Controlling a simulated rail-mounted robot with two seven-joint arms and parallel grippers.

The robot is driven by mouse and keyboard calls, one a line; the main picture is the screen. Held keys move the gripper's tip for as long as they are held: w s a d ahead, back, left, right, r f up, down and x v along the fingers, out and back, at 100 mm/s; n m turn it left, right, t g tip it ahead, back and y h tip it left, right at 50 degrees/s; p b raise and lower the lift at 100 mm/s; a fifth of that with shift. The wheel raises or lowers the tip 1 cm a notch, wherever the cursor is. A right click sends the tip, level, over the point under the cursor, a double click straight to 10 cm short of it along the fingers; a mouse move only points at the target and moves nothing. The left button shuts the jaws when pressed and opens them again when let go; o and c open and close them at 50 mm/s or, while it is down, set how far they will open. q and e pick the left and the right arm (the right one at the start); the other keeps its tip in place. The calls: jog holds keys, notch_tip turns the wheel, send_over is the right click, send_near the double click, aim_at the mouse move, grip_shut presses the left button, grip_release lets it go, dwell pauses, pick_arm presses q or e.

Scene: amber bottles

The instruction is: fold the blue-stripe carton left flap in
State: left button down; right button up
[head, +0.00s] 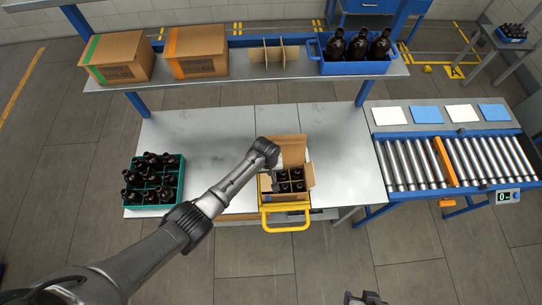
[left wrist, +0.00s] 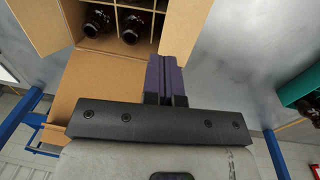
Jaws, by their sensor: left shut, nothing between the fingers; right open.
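The open carton (head: 285,199) stands near the table's front edge, with dividers and dark bottles inside. Its back flap (head: 293,148) and right flap (head: 309,177) stand open; they also show in the left wrist view, the back flap (left wrist: 98,85) and the right flap (left wrist: 40,22). I see no blue stripe. My left gripper (left wrist: 167,72) is shut and empty at the carton's left side, beside a cardboard strip (left wrist: 188,25) that may be the left flap or wall; touching is unclear. In the head view my left arm covers that side. My right gripper (head: 365,298) is open at the bottom edge, away from the carton.
A yellow handled frame (head: 286,227) is at the carton's front. A teal crate of bottles (head: 154,196) stands at the table's left. The shelf above holds two closed cartons (head: 118,57), a divider (head: 266,55) and a blue bottle crate (head: 350,68). A roller conveyor (head: 480,165) is right.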

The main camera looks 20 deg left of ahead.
pick_arm(q)
jog(key=w+r+m+t, duration=0.3)
jog(key=r+m+t, duration=0.4)
jog(key=r, duration=1.8)
jog(key=s+a+r+m+t, duration=0.1)
jog(key=s+a+r, duration=0.1)
jog(key=s+r, duration=0.2)
jog(key=s+a+f+g, duration=0.1)
jog(key=s+f, duration=0.3)
jog(key=s, duration=0.6)
jog(key=s+a+f+g, duration=0.2)
jog(key=s+f, duration=0.3)
jog(key=s, duration=0.5)
jog(key=s+a+f+n+g+y, duration=0.1)
jog(key=s+f, duration=0.4)
jog(key=s, duration=0.6)
jog(key=shift+a+g+b, duration=0.3)
jog(key=shift+a+g, duration=0.1)
jog(key=shift+a, duration=0.15)
jog(key=shift+f, duration=0.1)
